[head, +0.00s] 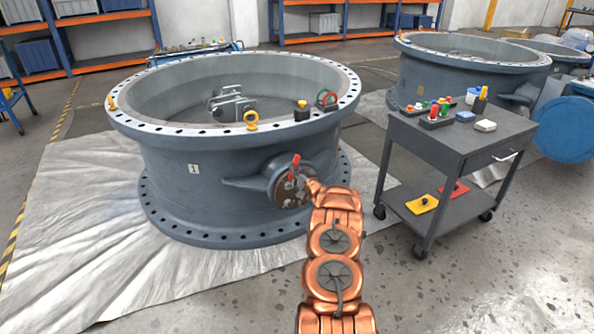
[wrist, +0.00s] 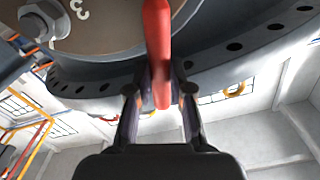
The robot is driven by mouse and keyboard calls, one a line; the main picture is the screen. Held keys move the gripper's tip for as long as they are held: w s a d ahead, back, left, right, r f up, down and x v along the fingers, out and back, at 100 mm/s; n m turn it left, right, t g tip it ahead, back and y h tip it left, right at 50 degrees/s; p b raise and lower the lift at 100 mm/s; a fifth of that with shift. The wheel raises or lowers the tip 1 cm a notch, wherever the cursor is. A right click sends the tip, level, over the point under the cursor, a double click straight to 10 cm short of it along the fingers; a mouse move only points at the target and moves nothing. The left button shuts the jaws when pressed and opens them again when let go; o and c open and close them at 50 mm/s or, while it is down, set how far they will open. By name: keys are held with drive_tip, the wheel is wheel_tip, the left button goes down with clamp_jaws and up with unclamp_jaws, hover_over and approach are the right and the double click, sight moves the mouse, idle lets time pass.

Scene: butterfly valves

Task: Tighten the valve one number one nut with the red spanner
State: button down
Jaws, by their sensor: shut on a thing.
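Valve one (head: 240,165), a large grey-blue ring body with a "1" label, stands on a silver sheet. The round cover (head: 290,187) on its side boss faces my arm. My gripper (wrist: 159,88) is shut on the red spanner (wrist: 156,40), with one finger on each side of its handle. The red spanner (head: 295,164) also shows upright in front of the cover in the head view. The wrist view shows a hex nut (wrist: 40,22) at upper left, near a "3" mark on the cover. The spanner's jaw end and the number one nut cannot be made out.
A grey trolley (head: 460,135) with coloured tools on top and red and yellow items below stands to the right. A yellow ring (head: 251,120) and other small tools rest on the valve's top flange. More valves (head: 470,70) stand behind. Open floor lies at front right.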

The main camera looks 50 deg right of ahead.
drive_tip(key=shift+p+v, duration=0.8)
drive_tip(key=shift+v, duration=0.95)
drive_tip(key=shift+r, duration=0.1)
drive_tip(key=w+a+n+p, duration=0.2)
drive_tip(key=a+n+p, duration=0.2)
drive_tip(key=a+n, duration=0.2)
drive_tip(key=shift+n, duration=1)
drive_tip(key=shift+s+p, duration=0.1)
drive_tip(key=shift+p, duration=0.2)
drive_tip(key=shift+p+v, duration=1.9)
drive_tip(key=shift+v, duration=0.45)
